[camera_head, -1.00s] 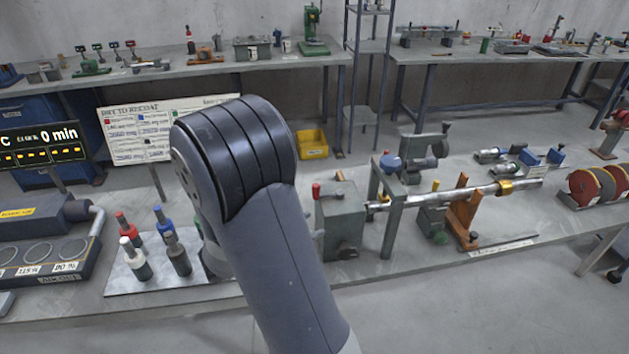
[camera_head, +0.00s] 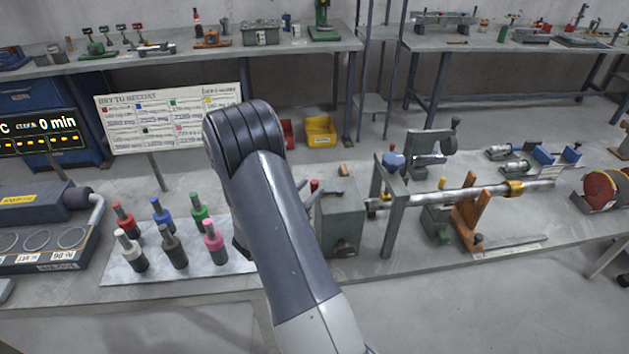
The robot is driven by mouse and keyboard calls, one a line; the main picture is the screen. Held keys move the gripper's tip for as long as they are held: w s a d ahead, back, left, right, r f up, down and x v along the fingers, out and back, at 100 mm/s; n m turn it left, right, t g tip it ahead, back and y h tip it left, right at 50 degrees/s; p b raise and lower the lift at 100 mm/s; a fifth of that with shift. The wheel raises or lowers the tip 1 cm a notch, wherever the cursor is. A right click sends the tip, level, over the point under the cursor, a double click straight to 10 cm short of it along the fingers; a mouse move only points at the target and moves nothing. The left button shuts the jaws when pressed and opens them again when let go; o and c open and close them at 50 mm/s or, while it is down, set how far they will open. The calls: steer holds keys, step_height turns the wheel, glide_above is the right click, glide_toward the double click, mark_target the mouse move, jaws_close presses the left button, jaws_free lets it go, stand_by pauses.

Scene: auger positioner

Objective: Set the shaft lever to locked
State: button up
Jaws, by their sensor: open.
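The auger positioner has a grey box (camera_head: 341,218) and a long metal shaft (camera_head: 440,198) running right from it. A red-tipped lever (camera_head: 315,186) stands at the box's upper left. I cannot tell for sure which handle is the shaft lever; no lock marking is readable. My gripper (camera_head: 304,191) shows only in part past my forearm, open, close to the red-tipped lever. Contact cannot be told.
Several coloured bottles (camera_head: 161,217) stand on a metal plate left of my arm. An orange stand (camera_head: 468,222) supports the shaft. Reels (camera_head: 592,191) sit at the far right. The bench front right of the box (camera_head: 380,272) is clear.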

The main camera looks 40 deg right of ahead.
steer(key=shift+p+x, duration=0.3)
steer(key=shift+x, duration=1.2)
jaws_close()
